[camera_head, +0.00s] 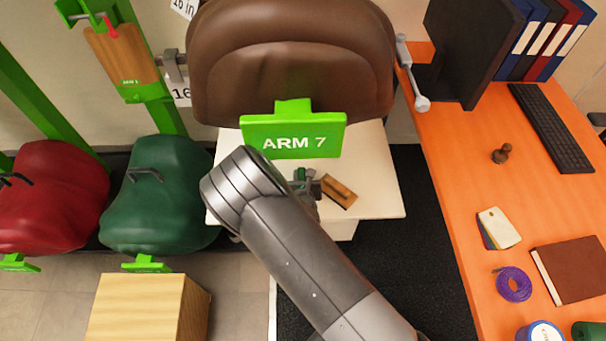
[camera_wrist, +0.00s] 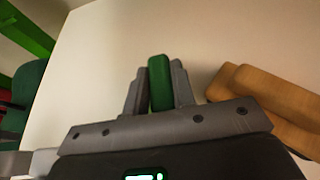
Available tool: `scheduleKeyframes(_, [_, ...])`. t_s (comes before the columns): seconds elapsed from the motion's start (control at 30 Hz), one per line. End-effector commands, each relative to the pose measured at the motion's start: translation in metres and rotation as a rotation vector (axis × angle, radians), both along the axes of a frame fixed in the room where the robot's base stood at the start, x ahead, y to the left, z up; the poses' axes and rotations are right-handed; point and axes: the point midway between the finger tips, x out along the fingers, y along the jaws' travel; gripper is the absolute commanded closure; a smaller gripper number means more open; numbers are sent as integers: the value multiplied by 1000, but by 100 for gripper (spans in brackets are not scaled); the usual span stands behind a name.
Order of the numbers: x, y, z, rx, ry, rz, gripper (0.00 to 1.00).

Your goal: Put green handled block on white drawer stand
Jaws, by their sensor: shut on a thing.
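The green handled block (camera_wrist: 159,84) stands between the two fingers of my gripper (camera_wrist: 158,88) in the wrist view, and the fingers are shut on it. In the head view only a small green part of it (camera_head: 299,174) shows beside my gripper (camera_head: 305,183); my arm hides the rest. The white drawer stand (camera_head: 384,178) is below my gripper, and its pale top (camera_wrist: 110,55) fills much of the wrist view. I cannot tell whether the block touches the top.
A brown wooden block (camera_head: 338,191) lies on the stand close right of my gripper, also in the wrist view (camera_wrist: 275,95). A brown saddle with a green ARM 7 sign (camera_head: 294,136) overhangs the stand's back. The stand's right part is clear. An orange desk (camera_head: 450,150) is at right.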

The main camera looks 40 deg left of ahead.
Motion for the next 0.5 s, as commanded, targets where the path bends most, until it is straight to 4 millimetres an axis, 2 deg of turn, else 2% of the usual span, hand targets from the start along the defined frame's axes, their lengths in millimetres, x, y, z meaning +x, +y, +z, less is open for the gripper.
scheduleKeyframes(0.2, [0, 0, -18, -1, -2, 1, 100])
scheduleKeyframes(0.5, [0, 0, -19, 0, -1, -1, 100])
